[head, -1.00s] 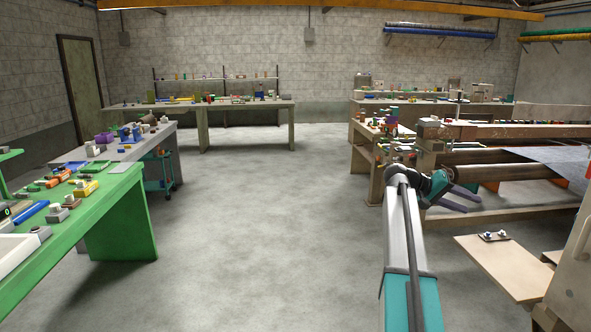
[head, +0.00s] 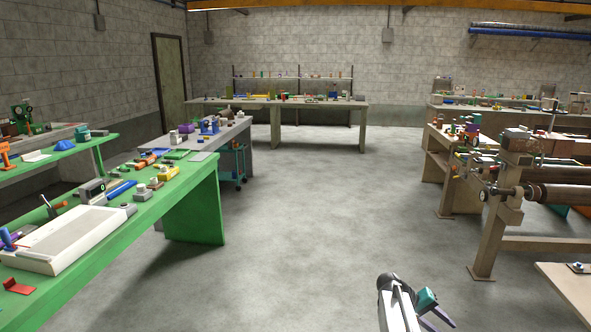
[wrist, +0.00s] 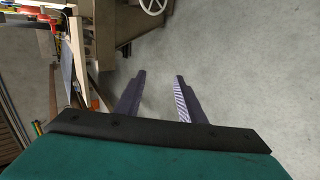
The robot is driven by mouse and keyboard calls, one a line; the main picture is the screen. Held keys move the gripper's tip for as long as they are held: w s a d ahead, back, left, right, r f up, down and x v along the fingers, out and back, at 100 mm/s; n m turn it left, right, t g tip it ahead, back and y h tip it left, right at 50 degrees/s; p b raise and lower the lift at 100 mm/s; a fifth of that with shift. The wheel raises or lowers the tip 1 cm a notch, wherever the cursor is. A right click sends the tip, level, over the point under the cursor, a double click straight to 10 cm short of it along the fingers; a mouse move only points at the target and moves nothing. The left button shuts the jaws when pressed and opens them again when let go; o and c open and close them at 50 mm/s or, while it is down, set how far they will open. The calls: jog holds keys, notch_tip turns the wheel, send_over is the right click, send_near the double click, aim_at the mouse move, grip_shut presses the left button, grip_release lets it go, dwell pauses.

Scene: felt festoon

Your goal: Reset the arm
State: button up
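My gripper (wrist: 157,92) shows in the wrist view with its two dark fingers apart and nothing between them. Bare concrete floor lies beyond the fingertips. In the head view my arm is low at the bottom right, and part of my gripper (head: 440,312) shows there beside the arm link. It is over open floor and touches nothing that I can see.
A green workbench (head: 203,190) with a white tray (head: 65,236) stands at left. A roller machine (head: 510,200) and a pale board (head: 570,290) are at right. A long table (head: 270,102) stands at the back. The middle floor is clear.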

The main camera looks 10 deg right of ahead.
jog(key=s+a+f+n+g+y, duration=0.1)
jog(key=s+a+f+n+y, duration=0.1)
jog(key=s+a+f, duration=0.7)
jog(key=s+a+f+n+y, duration=0.15)
jog(key=s+a+f, duration=0.45)
jog(key=a+f, duration=0.6)
jog(key=s+a+f+g+y, duration=0.1)
jog(key=s+a+f+y, duration=0.2)
jog(key=s+a, duration=0.5)
jog(key=s+a+f+y, duration=0.3)
jog(key=s+a+f, duration=0.3)
jog(key=s, duration=0.5)
jog(key=shift+s+a+g, duration=0.2)
jog(key=shift+a+g, duration=0.2)
jog(key=shift+a, duration=1)
